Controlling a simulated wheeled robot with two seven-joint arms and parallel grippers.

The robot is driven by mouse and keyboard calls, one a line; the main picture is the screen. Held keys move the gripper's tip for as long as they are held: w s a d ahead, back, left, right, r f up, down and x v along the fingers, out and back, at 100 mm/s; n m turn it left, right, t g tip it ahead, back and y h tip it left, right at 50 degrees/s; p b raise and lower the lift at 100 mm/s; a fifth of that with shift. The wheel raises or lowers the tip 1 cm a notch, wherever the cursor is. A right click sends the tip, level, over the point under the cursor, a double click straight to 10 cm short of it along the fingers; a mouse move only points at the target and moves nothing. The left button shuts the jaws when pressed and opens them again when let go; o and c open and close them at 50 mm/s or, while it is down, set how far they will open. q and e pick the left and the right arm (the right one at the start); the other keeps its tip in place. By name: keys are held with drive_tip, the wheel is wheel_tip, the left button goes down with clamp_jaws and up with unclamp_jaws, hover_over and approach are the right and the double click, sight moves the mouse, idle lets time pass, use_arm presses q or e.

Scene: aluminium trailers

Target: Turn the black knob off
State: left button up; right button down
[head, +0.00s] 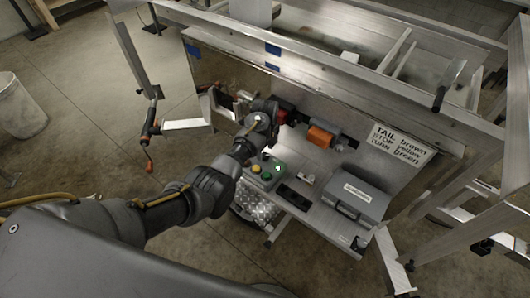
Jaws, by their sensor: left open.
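A green control box (264,172) with several coloured buttons, green and yellow among them, sits on the metal shelf, just below my left wrist. I cannot pick out a black knob on it for sure at this size. A small dark round part (359,243) shows at the shelf's front right; I cannot tell if it is a knob. My left gripper (252,104) is open, beyond the green box and close to the upright metal panel. My wrist partly hides its fingers, and I see nothing held in it. My right gripper is not in view.
A grey case (356,197) stands on the shelf (318,222) at the right. An orange and black device (320,137) and a lettered sign (401,145) are near the panel. Trailer frame rails surround the shelf. A white bin (18,106) stands far left on open floor.

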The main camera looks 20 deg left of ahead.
sight(265, 158)
use_arm(q)
drive_tip(key=shift+f, duration=1.25)
drive_tip(key=c, duration=1)
